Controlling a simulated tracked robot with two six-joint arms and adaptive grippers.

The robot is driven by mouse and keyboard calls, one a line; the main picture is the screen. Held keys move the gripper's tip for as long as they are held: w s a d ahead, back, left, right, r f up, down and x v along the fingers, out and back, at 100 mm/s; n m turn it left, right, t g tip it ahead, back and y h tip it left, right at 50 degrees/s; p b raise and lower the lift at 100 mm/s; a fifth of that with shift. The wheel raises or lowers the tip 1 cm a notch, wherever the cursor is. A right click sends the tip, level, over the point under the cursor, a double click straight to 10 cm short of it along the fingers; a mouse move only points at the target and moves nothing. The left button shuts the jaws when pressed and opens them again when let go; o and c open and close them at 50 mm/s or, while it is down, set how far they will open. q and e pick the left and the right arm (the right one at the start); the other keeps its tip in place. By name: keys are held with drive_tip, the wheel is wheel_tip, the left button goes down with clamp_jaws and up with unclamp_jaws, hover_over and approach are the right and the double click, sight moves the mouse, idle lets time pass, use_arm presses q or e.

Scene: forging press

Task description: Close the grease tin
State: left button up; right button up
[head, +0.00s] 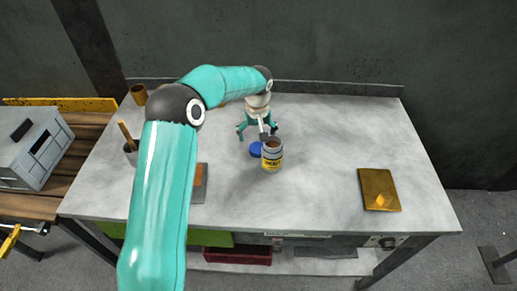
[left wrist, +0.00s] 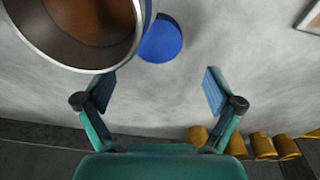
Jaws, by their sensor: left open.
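The grease tin (head: 272,155) stands upright and uncovered on the grey table, with a yellow label and brown grease inside. In the left wrist view the open tin (left wrist: 85,30) fills the upper left corner, cut off by the frame. A blue lid (head: 256,149) lies flat on the table just left of the tin; it also shows in the left wrist view (left wrist: 162,40), partly behind the tin's edge. My left gripper (head: 257,130) is open and empty, behind the lid and tin in the head view. Its two fingers (left wrist: 160,90) are spread apart. My right gripper is out of view.
A yellow-brown plate (head: 379,189) lies at the table's right. A dark pot with a wooden handle (head: 130,146) and a brass cup (head: 138,94) stand at the left. Several brass pieces (left wrist: 262,145) show in the wrist view. The table (head: 330,140) is clear between tin and plate.

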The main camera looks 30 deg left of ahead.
sight(259, 148)
use_arm(q)
drive_tip(key=f, duration=0.3)
drive_tip(key=f+p, duration=0.1)
drive_tip(key=f, duration=0.1)
drive_tip(key=shift+d, duration=0.35)
drive_tip(key=shift+r, duration=0.1)
drive_tip(key=shift+c, duration=0.2)
drive_tip(key=c, duration=1)
